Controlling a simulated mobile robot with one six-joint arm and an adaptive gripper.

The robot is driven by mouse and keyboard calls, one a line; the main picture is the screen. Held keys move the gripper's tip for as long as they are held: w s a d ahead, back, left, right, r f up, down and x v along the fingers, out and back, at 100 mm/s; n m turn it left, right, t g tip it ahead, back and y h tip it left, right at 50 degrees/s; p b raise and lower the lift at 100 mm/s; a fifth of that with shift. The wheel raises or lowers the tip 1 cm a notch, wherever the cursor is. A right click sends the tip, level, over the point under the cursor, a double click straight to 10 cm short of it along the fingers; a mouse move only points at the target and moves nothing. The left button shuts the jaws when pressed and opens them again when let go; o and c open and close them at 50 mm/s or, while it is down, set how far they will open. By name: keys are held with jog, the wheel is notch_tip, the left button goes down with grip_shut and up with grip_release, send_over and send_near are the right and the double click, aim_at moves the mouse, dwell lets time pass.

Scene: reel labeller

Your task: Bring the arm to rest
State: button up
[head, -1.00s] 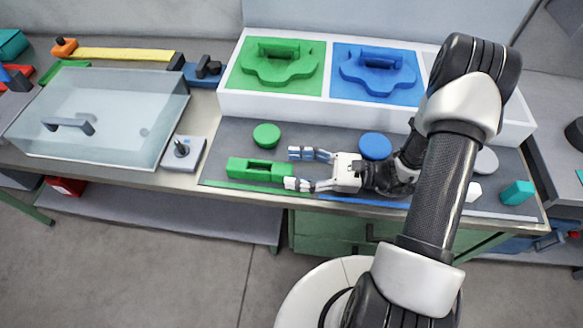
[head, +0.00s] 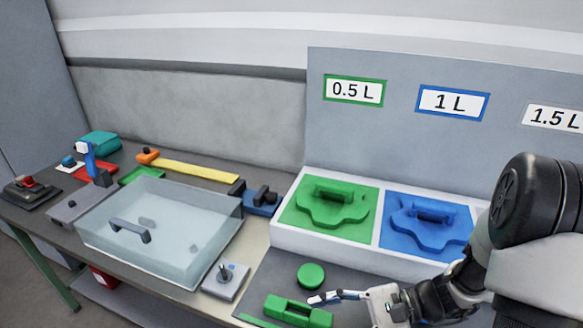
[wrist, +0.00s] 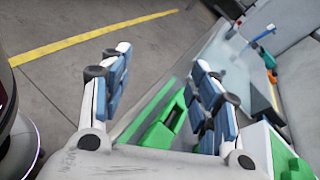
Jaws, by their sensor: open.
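My gripper (head: 343,296) is at the lower right of the head view, over the grey mat. Its fingers are spread and empty, and also show in the wrist view (wrist: 163,92). The lower finger is cut off in the head view. A green block with a slot (head: 285,310) lies on the mat just left of the fingertips. In the wrist view the green block (wrist: 163,130) shows between and beyond the fingers; whether they touch it I cannot tell. My arm bends in from the right edge.
A green disc (head: 311,275) lies behind the block. A white tray (head: 340,251) holds green and blue shaped inserts under volume labels. A clear-lidded box (head: 160,230) and a small joystick box (head: 226,281) stand left. Open floor shows in the wrist view.

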jog(key=s+r+n+g+h, duration=0.2)
jog(key=s+r+n+h, duration=0.4)
jog(key=s+n+h, duration=0.25)
jog(key=s+d+r+n+t+h, duration=0.2)
jog(key=d+r+n+t+h, duration=0.3)
jog(key=d+r+t+h, duration=0.1)
jog(key=shift+s+d+r+t, duration=0.2)
jog(key=shift+d+r+t, duration=0.35)
jog(key=shift+r+t, duration=0.2)
